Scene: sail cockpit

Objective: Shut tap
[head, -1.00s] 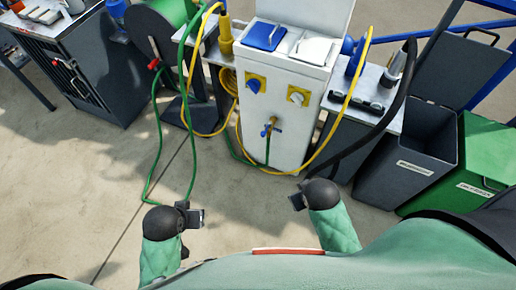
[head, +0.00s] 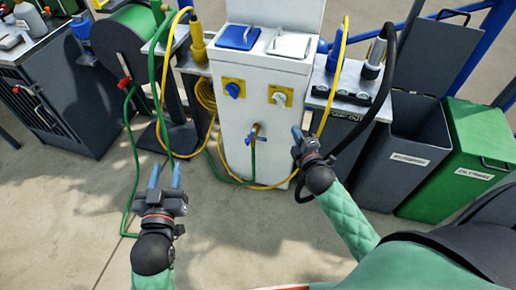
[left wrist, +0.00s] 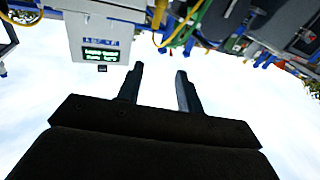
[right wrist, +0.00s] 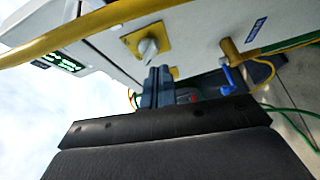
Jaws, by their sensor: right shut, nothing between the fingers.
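The brass tap (head: 256,132) with a blue lever sticks out low on the front of the white pedestal (head: 236,108), with a green hose running down from it. The tap (right wrist: 240,53) also shows in the right wrist view, its blue lever to the right of my fingers. My right gripper (head: 296,132) is shut and empty, to the right of the tap and apart from it. My left gripper (head: 165,168) is open and empty, low and left of the pedestal; its two spread fingers (left wrist: 158,70) show in the left wrist view.
A yellow hose (head: 340,50) loops beside the pedestal near my right arm. A green hose (head: 134,165) hangs at the left. Grey and green bins (head: 462,155) stand right. Floor before the pedestal is clear.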

